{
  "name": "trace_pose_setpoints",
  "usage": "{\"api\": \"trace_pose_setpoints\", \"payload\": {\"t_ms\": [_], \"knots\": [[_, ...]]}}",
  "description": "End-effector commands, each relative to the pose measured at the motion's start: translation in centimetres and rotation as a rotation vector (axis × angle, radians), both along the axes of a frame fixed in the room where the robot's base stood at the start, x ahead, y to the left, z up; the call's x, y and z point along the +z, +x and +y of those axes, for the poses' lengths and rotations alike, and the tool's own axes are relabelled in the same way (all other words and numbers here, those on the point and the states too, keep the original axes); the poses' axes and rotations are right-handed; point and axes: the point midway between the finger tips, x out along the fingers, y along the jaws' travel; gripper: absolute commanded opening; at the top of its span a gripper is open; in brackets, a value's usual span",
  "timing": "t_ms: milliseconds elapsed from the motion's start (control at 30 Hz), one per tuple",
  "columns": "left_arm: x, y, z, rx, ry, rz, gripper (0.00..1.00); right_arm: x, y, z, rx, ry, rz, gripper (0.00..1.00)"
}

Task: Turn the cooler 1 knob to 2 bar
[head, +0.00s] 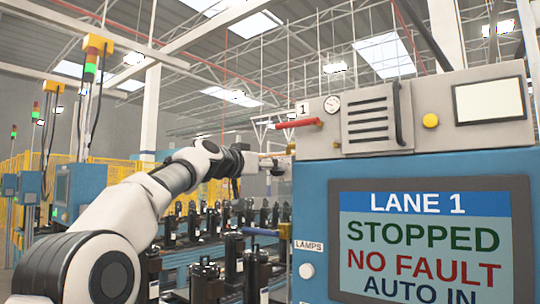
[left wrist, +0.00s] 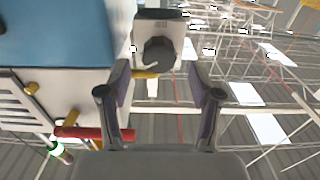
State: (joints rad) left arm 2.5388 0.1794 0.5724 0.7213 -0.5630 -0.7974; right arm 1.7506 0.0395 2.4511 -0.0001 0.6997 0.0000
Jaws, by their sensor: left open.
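In the left wrist view a dark round knob (left wrist: 158,54) sits on a light grey block (left wrist: 143,30) beside the blue cabinet. A short yellow part (left wrist: 145,74) shows just below the knob. My left gripper (left wrist: 160,95) is open, with one finger on each side below the knob and nothing between the fingertips. The knob lies ahead of the fingertips; contact is not seen. In the head view my left gripper (head: 277,163) is small, by the left side of the cabinet, and the knob cannot be made out there. The knob's scale is unreadable. My right gripper is not in view.
The blue cabinet (head: 312,205) has a screen (head: 432,240) reading LANE 1, STOPPED, NO FAULT. A red handle (head: 299,123) juts left from its top unit, near a round gauge (head: 332,104). Several black compressors (head: 205,282) stand in rows below my left arm.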

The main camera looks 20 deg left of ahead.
Motion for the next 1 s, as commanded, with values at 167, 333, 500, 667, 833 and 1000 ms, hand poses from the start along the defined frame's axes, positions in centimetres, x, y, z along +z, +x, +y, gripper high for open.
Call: {"api": "trace_pose_setpoints", "payload": {"t_ms": [167,333,500,667,833,1000], "knots": [[-0.21,0.93,-0.26,0.0,0.0,0.002,0.64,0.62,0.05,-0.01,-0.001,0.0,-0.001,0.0],[-0.22,0.85,-0.23,0.0,-0.001,0.001,0.53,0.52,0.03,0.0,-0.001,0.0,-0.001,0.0],[-0.2,0.84,-0.2,0.0,-0.001,0.001,0.04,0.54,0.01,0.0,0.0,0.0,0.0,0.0],[-0.15,0.83,-0.21,0.001,-0.001,0.0,0.04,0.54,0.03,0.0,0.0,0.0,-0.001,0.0],[-0.08,0.82,-0.21,0.001,-0.018,0.004,0.04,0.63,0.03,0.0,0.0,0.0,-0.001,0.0],[0.05,0.8,-0.2,0.0,-0.073,0.016,0.04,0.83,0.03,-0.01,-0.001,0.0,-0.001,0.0]]}}
